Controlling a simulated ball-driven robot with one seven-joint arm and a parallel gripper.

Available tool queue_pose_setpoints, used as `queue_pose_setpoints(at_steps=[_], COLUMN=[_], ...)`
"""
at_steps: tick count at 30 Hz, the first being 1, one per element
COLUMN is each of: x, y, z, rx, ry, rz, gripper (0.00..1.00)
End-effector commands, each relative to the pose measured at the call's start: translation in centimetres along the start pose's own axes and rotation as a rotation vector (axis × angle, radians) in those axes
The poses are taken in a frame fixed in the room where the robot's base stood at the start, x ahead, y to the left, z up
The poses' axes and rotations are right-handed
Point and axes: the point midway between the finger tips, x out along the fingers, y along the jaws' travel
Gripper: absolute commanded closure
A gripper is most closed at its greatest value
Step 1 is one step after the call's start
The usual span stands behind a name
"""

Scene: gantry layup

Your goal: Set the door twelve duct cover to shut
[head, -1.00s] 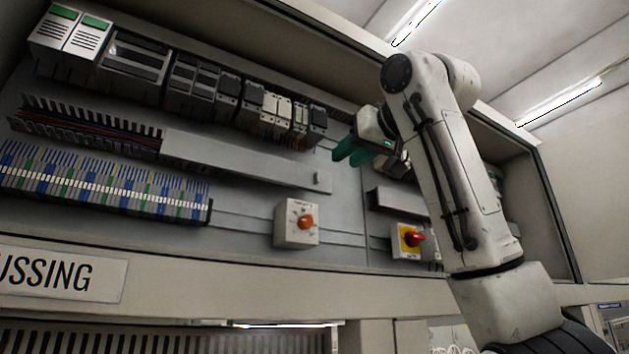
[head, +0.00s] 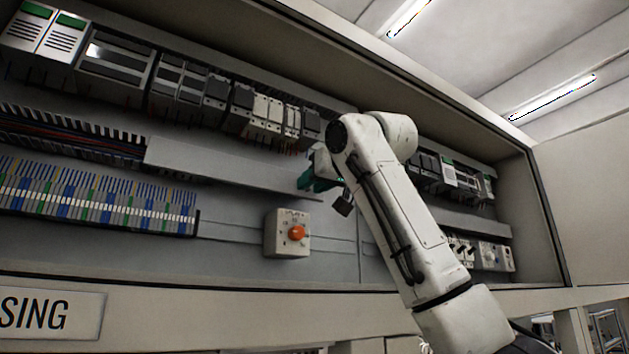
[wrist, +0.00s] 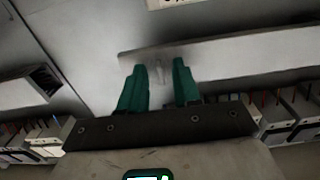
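The duct cover (head: 225,172) is a long grey strip in the head view, lying along the wiring duct. The slotted duct (head: 70,135) with its wires is exposed to the left of the cover. My gripper (head: 306,184) is at the cover's right end, and its green fingers hide part of that end. In the wrist view the cover (wrist: 240,58) runs across the picture. A small upright tab (wrist: 160,72) on it shows between the two fingertips of my gripper (wrist: 158,66). The fingers are apart, with a gap on both sides of the tab. Contact cannot be told.
An orange-knob switch box (head: 287,233) sits below the cover's right end. Terminal blocks (head: 100,200) are below the duct, and a row of breakers and modules (head: 190,90) above. The wrist view shows another duct piece (wrist: 30,87) at left.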

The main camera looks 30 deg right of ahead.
Motion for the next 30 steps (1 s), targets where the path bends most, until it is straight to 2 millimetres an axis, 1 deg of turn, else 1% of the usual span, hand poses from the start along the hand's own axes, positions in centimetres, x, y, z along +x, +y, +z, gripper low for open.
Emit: queue_pose_setpoints(at_steps=[2, 9, 12, 30], x=[-0.01, -0.04, -0.05, -0.06], y=[0.00, 0.00, 0.00, 0.00], z=[0.01, -0.01, -0.01, -0.04], rx=[0.000, 0.000, 0.000, 0.000], ry=[0.000, 0.000, 0.000, 0.000], rz=[0.000, 0.000, 0.000, 0.000], gripper=[0.69, 0.92, 1.00, 1.00])
